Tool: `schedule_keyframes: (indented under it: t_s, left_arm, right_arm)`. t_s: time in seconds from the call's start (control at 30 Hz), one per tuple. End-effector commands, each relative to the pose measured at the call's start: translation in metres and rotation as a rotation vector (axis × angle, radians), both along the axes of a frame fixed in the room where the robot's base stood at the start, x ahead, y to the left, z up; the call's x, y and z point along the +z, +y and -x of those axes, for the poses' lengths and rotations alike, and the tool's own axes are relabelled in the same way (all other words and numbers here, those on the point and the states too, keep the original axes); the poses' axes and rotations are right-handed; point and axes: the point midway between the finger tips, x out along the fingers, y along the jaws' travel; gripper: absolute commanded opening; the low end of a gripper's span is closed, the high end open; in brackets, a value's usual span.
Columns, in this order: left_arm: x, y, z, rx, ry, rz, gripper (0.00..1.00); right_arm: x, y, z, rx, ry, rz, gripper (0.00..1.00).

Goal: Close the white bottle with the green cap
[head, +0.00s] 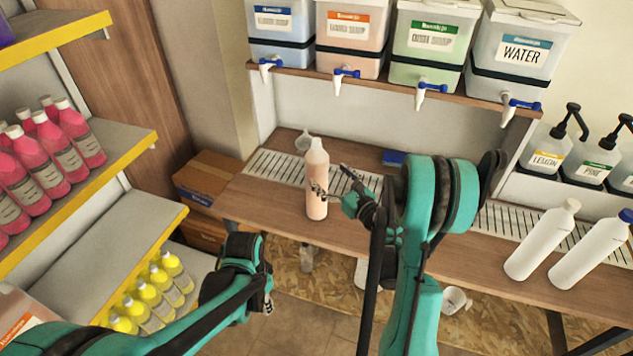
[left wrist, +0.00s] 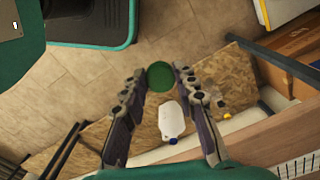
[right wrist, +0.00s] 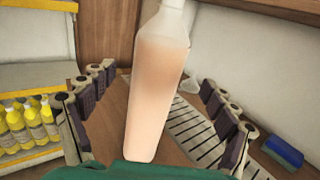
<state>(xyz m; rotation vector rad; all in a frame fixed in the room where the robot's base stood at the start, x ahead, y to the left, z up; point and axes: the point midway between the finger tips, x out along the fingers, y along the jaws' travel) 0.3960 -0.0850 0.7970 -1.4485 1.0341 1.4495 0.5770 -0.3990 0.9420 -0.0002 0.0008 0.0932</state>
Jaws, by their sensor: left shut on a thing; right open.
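A translucent white bottle (head: 317,180) with pinkish-orange contents stands upright on the wooden bench. Its narrow white neck points up, and I see no green cap on it. My right gripper (head: 335,183) is open at the bottle, with one finger in front of it and the other to its right. In the right wrist view the bottle (right wrist: 160,85) stands between the spread fingers, its top cut off by the frame. My left gripper (left wrist: 160,78) is shut on the round green cap (left wrist: 160,76). In the head view the left gripper (head: 266,285) hangs low, left of and below the bottle.
A small clear funnel-like item (head: 303,142) and a blue sponge-like block (head: 394,158) lie behind on the bench. Dispensers with taps (head: 430,88) overhang the back. Shelves of pink and yellow bottles (head: 150,295) stand left.

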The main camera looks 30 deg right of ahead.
Motion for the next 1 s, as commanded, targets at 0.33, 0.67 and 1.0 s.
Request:
schedule_keyframes:
  t_s: [0.33,0.67,1.0]
  left_arm:
    - [0.006,0.0,0.0,0.0,0.0,0.0,0.21]
    - [0.017,0.0,0.0,0.0,0.0,0.0,0.21]
    - [0.015,0.0,0.0,0.0,0.0,0.0,0.21]
  right_arm:
    - [-0.001,0.001,-0.011,0.0,0.0,0.0,0.87]
    - [-0.001,0.005,-0.031,0.003,0.0,0.0,0.87]
    - [-0.005,0.008,-0.063,0.0,0.0,0.0,0.87]
